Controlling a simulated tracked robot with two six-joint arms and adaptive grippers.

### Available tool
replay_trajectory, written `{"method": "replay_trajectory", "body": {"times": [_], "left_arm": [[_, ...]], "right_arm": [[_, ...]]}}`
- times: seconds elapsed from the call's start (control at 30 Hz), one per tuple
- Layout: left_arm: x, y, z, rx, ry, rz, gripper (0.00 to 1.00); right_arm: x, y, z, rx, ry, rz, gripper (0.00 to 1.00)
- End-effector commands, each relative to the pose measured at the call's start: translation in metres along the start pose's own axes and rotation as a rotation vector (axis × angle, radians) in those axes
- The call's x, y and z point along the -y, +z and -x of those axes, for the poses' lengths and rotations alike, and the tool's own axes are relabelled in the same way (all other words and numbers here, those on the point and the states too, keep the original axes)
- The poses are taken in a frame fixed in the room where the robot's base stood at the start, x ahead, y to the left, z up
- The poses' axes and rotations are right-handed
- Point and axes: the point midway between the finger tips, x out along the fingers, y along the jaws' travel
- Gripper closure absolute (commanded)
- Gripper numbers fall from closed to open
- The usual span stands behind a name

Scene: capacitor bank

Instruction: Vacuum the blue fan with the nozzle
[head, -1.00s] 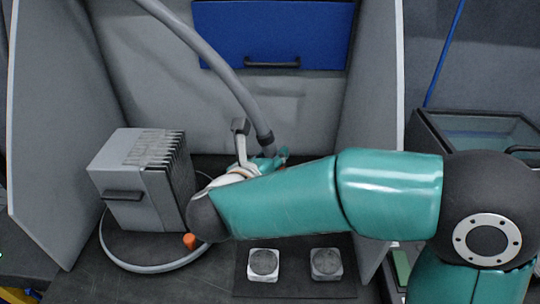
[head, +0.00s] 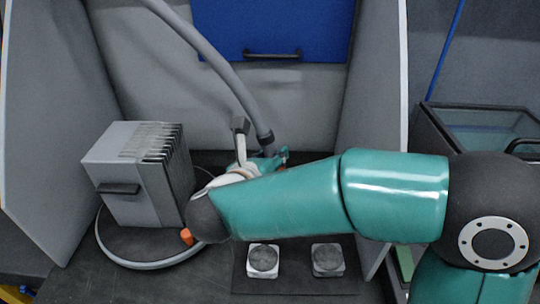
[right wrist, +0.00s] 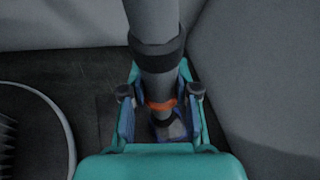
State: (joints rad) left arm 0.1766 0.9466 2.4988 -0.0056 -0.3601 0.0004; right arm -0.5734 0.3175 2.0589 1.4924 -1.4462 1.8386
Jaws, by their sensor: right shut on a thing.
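My right gripper (head: 270,163) is shut on the nozzle, a grey tube with a black collar (head: 265,138) at the end of a grey hose. In the right wrist view my right gripper (right wrist: 160,105) has its fingers on both sides of the nozzle (right wrist: 157,84), which has an orange ring low down. The nozzle points down. A bluish and pale patch (right wrist: 172,130) shows just below it, partly hidden; I cannot tell if it is the blue fan or if they touch. My arm covers that spot in the head view. My left gripper is not in view.
Two pale square blocks with round grey tops, left (head: 263,261) and right (head: 328,260), sit on a dark mat. A grey finned box (head: 135,180) stands left, ringed by a grey cable (head: 140,264) with an orange piece (head: 186,236). Grey panels wall both sides.

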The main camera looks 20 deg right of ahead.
Motion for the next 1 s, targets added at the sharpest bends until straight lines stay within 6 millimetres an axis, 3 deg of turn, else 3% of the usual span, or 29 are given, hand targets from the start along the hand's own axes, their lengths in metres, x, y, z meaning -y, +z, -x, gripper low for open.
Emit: {"method": "replay_trajectory", "body": {"times": [1.0], "left_arm": [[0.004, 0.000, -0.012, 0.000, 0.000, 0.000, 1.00]], "right_arm": [[0.026, -0.004, -0.010, 0.002, 0.001, 0.000, 1.00]]}}
